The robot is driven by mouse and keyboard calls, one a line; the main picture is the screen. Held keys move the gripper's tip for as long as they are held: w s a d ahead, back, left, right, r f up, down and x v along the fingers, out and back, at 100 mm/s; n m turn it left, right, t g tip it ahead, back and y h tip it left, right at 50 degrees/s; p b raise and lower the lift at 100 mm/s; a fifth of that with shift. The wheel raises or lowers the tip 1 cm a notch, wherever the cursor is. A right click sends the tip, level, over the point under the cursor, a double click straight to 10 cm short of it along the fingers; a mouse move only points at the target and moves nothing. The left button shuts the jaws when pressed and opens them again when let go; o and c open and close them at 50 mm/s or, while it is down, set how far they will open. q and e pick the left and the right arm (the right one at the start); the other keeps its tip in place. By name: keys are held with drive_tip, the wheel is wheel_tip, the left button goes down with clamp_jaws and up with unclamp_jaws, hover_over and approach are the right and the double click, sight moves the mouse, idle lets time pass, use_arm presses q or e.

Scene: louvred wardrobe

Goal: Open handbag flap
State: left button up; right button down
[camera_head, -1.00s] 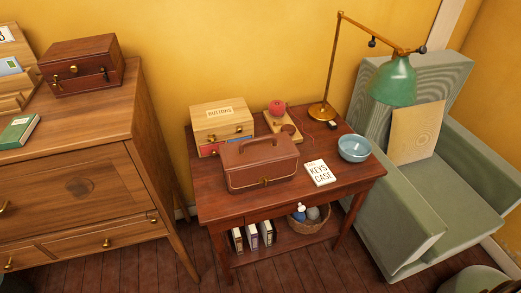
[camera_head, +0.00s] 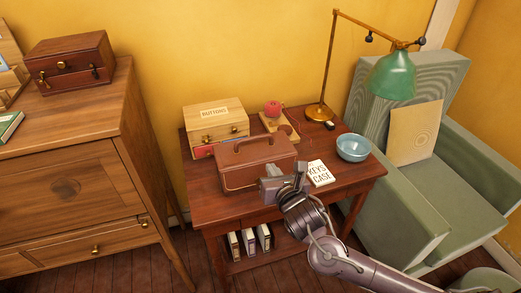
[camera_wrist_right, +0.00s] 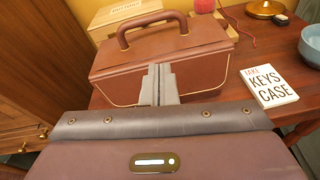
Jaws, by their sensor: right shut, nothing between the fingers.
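The brown handbag (camera_head: 240,170) stands upright on the wooden side table (camera_head: 205,205), its flap down and its handle raised on top. It also shows in the right wrist view (camera_wrist_right: 115,68). My right gripper (camera_head: 270,187) is at the bag's front right, its fingers pointing at the front face. In the right wrist view its closed fingers (camera_wrist_right: 158,72) sit before the middle of the front, just below the flap edge. They hold nothing. The fingers hide the bag's front clasp area. I cannot tell whether they touch the bag. My left gripper is not in view.
A "KEYS CASE" book (camera_head: 319,173) and a blue bowl (camera_head: 353,147) lie right of the bag. A "BUTTONS" box (camera_head: 215,120) and a pincushion stand (camera_head: 280,122) are behind it. A green lamp (camera_head: 390,77) rises at the back. A wooden dresser (camera_head: 70,190) stands left.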

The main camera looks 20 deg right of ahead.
sight(261, 157)
drive_tip(key=w, duration=0.3)
drive_tip(key=w+n, duration=0.1)
drive_tip(key=w, duration=0.2)
drive_tip(key=w+n+p, duration=0.1)
drive_tip(key=w, duration=0.3)
drive_tip(key=shift+a+f+t, duration=0.15)
drive_tip(key=shift+a+t, duration=0.15)
drive_tip(key=shift+s, duration=0.1)
